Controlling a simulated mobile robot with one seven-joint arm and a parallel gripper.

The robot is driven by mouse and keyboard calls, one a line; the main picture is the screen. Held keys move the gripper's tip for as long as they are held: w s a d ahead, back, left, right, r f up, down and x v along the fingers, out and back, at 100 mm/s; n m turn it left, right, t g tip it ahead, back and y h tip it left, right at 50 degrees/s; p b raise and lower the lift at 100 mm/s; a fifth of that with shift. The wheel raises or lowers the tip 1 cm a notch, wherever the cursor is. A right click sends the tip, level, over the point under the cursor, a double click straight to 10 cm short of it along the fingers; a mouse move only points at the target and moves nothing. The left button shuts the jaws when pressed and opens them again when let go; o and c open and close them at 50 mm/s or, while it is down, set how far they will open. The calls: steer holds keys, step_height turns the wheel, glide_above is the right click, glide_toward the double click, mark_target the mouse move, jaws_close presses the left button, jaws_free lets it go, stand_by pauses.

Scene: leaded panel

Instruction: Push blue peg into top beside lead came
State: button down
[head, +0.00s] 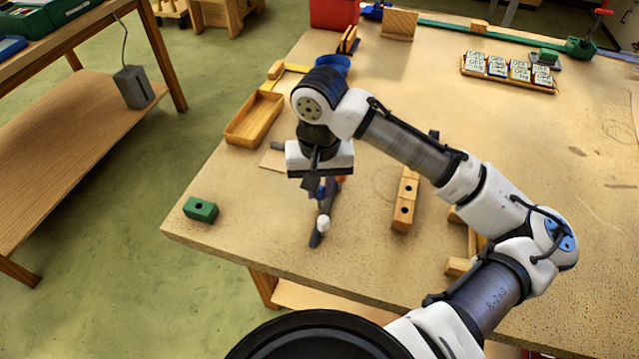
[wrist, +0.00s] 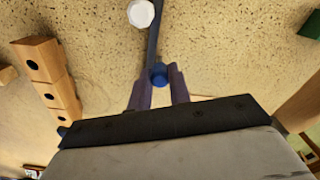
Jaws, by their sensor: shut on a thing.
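My gripper (head: 320,190) points down over the near left part of the bench top (head: 375,265). In the wrist view, my gripper (wrist: 158,85) is shut on the blue peg (wrist: 159,74), whose round top shows between the fingertips. The peg also shows small and dark under my gripper in the head view (head: 318,192). The dark grey lead came (wrist: 153,45) lies on the top and runs right up to the peg. In the head view the came (head: 316,238) reaches out in front of my gripper. The peg's lower end is hidden, so I cannot tell its depth.
A white round knob (head: 323,224) sits at the came's near end. Wooden blocks with holes (head: 404,200) stand to the right. A green block (head: 200,209) lies near the left edge. A wooden tray (head: 254,118) and blue cup (head: 333,65) are behind. The front strip of bench is clear.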

steer(key=shift+f, duration=0.35)
steer(key=c, duration=1.2)
jaws_free()
step_height(320, 180, up, 14)
steer(key=b, duration=0.1)
steer(key=shift+f, duration=0.1)
